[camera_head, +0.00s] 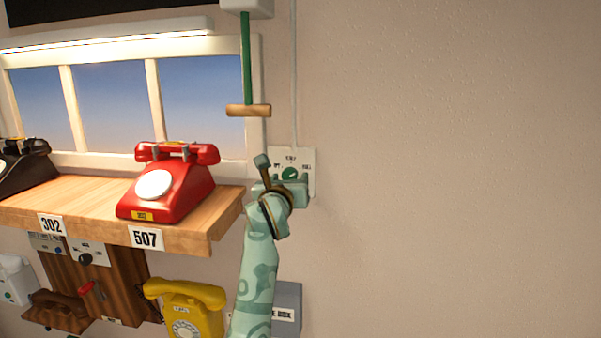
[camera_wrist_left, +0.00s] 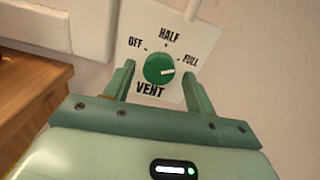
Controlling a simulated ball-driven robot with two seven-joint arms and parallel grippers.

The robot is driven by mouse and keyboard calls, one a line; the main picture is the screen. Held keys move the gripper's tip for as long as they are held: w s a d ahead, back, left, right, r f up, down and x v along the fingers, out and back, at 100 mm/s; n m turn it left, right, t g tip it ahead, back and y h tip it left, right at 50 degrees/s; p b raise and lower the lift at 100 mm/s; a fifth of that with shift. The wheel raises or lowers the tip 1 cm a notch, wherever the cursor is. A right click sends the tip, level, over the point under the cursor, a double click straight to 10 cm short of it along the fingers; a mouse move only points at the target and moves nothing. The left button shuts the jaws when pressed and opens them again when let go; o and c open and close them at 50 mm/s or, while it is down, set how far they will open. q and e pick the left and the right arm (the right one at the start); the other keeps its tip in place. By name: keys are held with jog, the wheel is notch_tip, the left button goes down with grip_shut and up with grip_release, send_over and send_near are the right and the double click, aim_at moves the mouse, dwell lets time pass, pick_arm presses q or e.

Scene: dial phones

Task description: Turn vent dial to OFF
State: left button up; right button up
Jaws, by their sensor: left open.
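The vent dial (camera_wrist_left: 159,69) is a round green knob on a white wall plate (camera_wrist_left: 200,45) marked OFF, HALF, FULL and VENT. Its white mark points right, roughly toward FULL. In the head view the dial (camera_head: 290,173) shows just beyond my left gripper (camera_head: 282,178), partly covered by it. My left gripper is open, with one finger on either side of the dial in the left wrist view (camera_wrist_left: 159,77). I cannot tell whether the fingers touch the knob. My right gripper is not in view.
A wooden shelf (camera_head: 226,222) with a red dial phone (camera_head: 180,190) stands left of my arm. A yellow phone (camera_head: 190,305) and a grey box (camera_head: 288,295) sit below. A green rod with a wooden handle (camera_head: 248,110) hangs above. The wall at right is bare.

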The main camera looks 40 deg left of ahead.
pick_arm(q)
jog(key=shift+w+a, duration=0.15)
jog(key=shift+w, duration=0.05)
jog(key=shift+s+r, duration=0.1)
jog(key=shift+s, duration=0.3)
jog(key=c, duration=1)
jog(key=shift+o, duration=0.2)
